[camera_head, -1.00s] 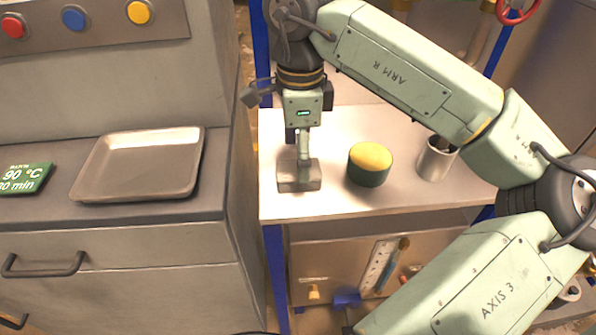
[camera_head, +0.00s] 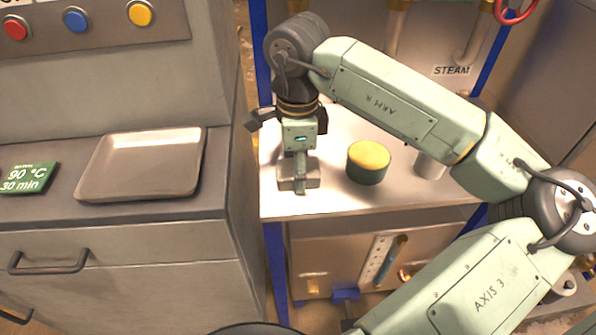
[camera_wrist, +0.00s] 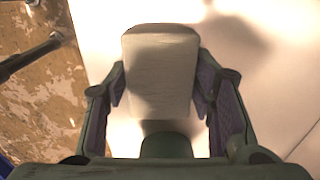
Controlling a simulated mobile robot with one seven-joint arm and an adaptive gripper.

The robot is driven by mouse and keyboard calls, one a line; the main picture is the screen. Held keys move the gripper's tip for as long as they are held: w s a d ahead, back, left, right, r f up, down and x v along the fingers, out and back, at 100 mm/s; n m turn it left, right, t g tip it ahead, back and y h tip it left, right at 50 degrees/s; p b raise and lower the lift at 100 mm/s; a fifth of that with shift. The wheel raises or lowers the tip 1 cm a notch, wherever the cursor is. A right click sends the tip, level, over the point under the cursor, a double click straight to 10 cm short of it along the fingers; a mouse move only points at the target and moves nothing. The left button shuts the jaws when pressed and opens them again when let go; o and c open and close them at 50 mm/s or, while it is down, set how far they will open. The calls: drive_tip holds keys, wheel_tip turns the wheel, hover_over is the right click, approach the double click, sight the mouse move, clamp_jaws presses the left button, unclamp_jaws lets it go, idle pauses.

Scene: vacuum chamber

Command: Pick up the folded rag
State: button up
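The folded rag (camera_head: 313,180) is a small grey block on the white tabletop, left of the green tin. My gripper (camera_head: 299,181) points down over it, and one finger crosses its near face, hiding part of it. In the wrist view the rag (camera_wrist: 160,75) is a pale block with a darker far edge. It lies between the two fingers of my gripper (camera_wrist: 161,88), one on each side. The fingers are open, with narrow gaps at the rag's sides. The rag rests on the table.
A dark green tin with a yellow top (camera_head: 368,163) stands close right of the rag. A metal cup (camera_head: 430,166) stands farther right, partly behind my arm. A grey tray (camera_head: 145,165) and a green sign (camera_head: 28,178) lie on the left counter.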

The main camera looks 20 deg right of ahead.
drive_tip(key=c, duration=0.6)
drive_tip(key=shift+o, duration=0.2)
drive_tip(key=shift+r+b, duration=0.3)
drive_tip(key=shift+r, duration=0.2)
wheel_tip(320, 180, up, 2)
drive_tip(key=shift+b, duration=0.4)
drive_tip(key=s+a+r+b, duration=0.1)
drive_tip(key=s+b, duration=0.1)
drive_tip(key=s, duration=0.5)
drive_tip(key=s+a+r+b, duration=0.1)
drive_tip(key=s+a+b, duration=0.1)
drive_tip(key=s, duration=0.6)
drive_tip(key=shift+s+a, duration=0.3)
drive_tip(key=o, duration=0.6)
drive_tip(key=shift+w, duration=0.1)
drive_tip(key=c, duration=0.5)
